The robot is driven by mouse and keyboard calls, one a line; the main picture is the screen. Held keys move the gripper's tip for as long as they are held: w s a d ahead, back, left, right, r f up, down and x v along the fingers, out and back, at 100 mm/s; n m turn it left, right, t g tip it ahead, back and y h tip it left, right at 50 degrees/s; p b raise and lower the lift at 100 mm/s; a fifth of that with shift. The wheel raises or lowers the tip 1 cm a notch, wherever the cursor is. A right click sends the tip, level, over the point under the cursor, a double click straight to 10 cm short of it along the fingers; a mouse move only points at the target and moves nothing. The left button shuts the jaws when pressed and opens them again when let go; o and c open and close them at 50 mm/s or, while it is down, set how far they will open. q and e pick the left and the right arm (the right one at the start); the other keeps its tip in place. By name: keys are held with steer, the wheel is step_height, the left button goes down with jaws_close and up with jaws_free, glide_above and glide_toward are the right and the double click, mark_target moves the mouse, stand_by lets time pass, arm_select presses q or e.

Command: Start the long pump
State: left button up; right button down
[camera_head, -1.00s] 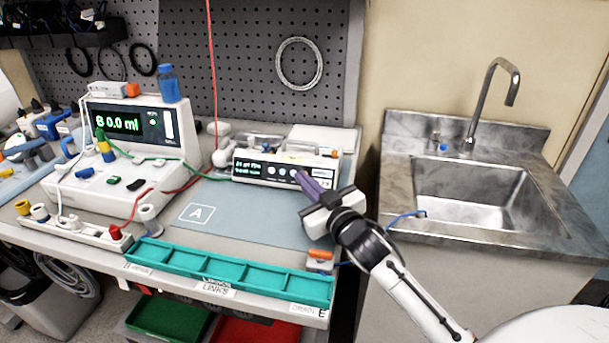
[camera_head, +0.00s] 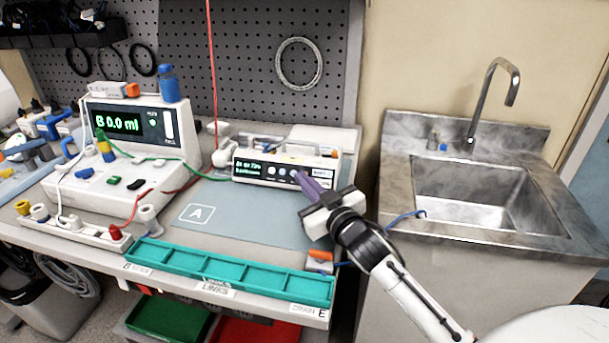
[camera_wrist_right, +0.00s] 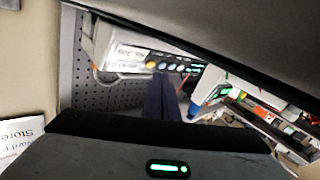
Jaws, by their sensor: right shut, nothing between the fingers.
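The long pump (camera_head: 280,169) is a low, wide white unit with a lit green display at its left and a row of round buttons. It stands at the back right of the bench. My right gripper (camera_head: 302,174) has purple fingers, shut and empty, with the tips at the pump's button row. I cannot tell whether they touch a button. In the right wrist view the dark fingers (camera_wrist_right: 162,85) reach towards the pump's front (camera_wrist_right: 140,58) and its coloured buttons. My left gripper is not in view.
A larger pump unit (camera_head: 130,130) with a green display stands at the left, with a blue bottle (camera_head: 169,85) on top. A teal tray (camera_head: 225,274) lies along the front edge. The blue-grey mat (camera_head: 245,215) is mostly clear. A sink (camera_head: 475,190) is at the right.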

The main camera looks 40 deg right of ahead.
steer(key=shift+w+d, duration=0.1)
steer(key=shift+d, duration=0.05)
stand_by(0.4)
steer(key=shift+w+d+f, duration=0.15)
steer(key=shift+d, duration=0.05)
